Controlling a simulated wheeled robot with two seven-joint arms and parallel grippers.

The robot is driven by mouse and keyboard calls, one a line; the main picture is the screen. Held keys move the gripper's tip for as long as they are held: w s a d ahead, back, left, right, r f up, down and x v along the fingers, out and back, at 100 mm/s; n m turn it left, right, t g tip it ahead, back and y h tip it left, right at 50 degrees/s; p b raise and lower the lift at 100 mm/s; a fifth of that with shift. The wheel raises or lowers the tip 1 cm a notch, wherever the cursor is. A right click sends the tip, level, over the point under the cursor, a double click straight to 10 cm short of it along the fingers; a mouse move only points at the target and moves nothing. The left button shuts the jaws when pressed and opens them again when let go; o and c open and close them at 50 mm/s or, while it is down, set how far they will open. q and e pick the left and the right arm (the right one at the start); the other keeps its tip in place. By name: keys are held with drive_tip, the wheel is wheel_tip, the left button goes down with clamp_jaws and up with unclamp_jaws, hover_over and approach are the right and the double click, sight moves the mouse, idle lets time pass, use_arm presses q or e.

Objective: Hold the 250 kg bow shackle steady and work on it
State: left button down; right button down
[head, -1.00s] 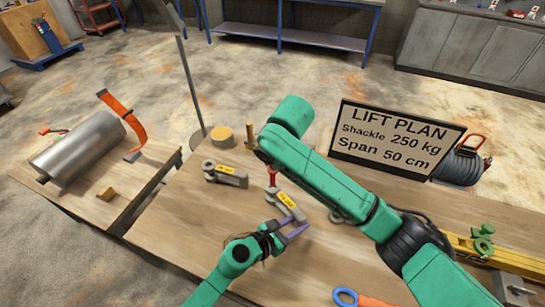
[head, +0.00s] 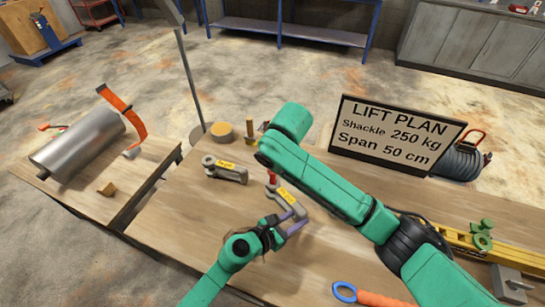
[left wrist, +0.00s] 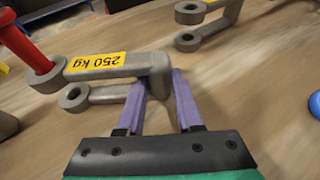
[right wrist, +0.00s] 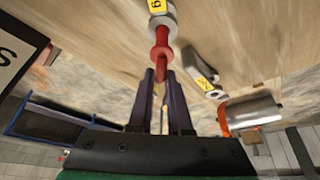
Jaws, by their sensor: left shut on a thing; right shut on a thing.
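The grey bow shackle (head: 291,202) lies near the table's middle; its yellow label reads 250 kg in the left wrist view (left wrist: 110,66). A red pin (left wrist: 22,40) goes through its eye end. My left gripper (head: 290,218) is shut on the shackle's closed bow end, fingers on both sides. In the right wrist view my right gripper (right wrist: 160,78) is shut on the red pin's end (right wrist: 162,45). My right arm hides this gripper in the head view.
A second grey shackle (head: 225,170) with a yellow label lies to the left. A round tan disc (head: 221,130) and the lift plan sign (head: 395,134) stand behind. A metal cylinder (head: 80,145) rests on the left table. A blue-and-orange tool (head: 345,293) lies at the front.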

sight(272, 171)
drive_tip(key=shift+f, duration=2.5)
drive_tip(key=c, duration=0.8)
unclamp_jaws()
drive_tip(key=shift+o, duration=0.2)
drive_tip(key=v, duration=1.2)
use_arm(q)
drive_tip(key=shift+c, duration=2.4)
unclamp_jaws()
